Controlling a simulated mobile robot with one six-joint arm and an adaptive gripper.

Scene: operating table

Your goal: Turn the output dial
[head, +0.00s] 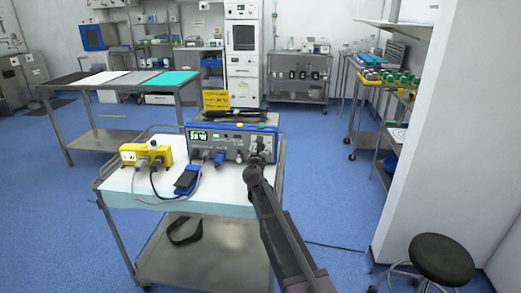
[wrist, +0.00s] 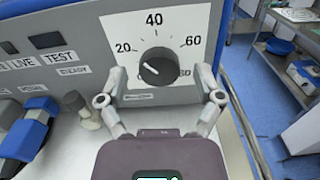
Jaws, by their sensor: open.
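I cannot tell whether the fingers touch the panel. In the head view my gripper (head: 258,150) is at the right of the unit's front (head: 230,147) and hides the dial.
The unit stands on a steel cart (head: 122,191) beside a yellow box (head: 130,154) with plugs and a blue pedal (head: 187,181). Plugs and a grey knob are left of the dial. A black stool (head: 441,258) stands at right. Blue floor is open at left.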

